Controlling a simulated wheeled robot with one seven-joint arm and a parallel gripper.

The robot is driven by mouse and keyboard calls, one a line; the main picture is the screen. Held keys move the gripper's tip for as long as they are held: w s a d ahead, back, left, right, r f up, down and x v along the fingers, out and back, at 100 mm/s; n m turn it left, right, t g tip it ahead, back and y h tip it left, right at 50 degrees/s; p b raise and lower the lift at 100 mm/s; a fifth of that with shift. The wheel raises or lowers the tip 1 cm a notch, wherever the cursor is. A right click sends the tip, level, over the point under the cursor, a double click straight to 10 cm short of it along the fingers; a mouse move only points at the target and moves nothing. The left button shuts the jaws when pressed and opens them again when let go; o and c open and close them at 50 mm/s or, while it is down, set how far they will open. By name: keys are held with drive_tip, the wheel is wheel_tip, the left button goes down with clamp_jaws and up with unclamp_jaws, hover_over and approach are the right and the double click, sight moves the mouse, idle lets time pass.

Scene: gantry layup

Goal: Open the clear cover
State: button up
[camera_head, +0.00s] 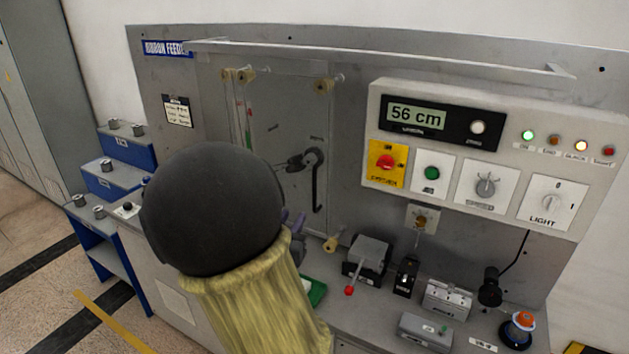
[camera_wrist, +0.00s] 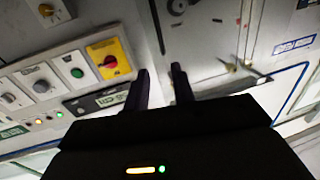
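The clear cover (camera_head: 283,112) is a see-through panel on the upright grey board of the ribbon feeder. It looks closed, though its edges are faint. Yellowish rollers and a dark crank (camera_head: 313,165) show in its area. My gripper (camera_head: 292,220) is in front of the board, low by the cover; my dark wrist hides most of it and the cover's lower left. In the wrist view my gripper (camera_wrist: 160,69) has its two dark fingers apart, with nothing between them. That view appears upside down, with the cover area (camera_wrist: 208,42) beyond and right of the fingers.
A long pale bar (camera_head: 380,56) runs across the board's top. A control box (camera_head: 460,190) with display, knobs and lights juts out at right. Small devices, including a grey box with a red-tipped lever (camera_head: 368,255), crowd the bench. Blue steps (camera_head: 122,180) stand at left.

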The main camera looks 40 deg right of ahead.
sight(314, 182)
drive_tip(key=p+x, duration=0.4)
drive_tip(key=x, duration=1.3)
drive_tip(key=shift+w+d, duration=0.2)
clamp_jaws()
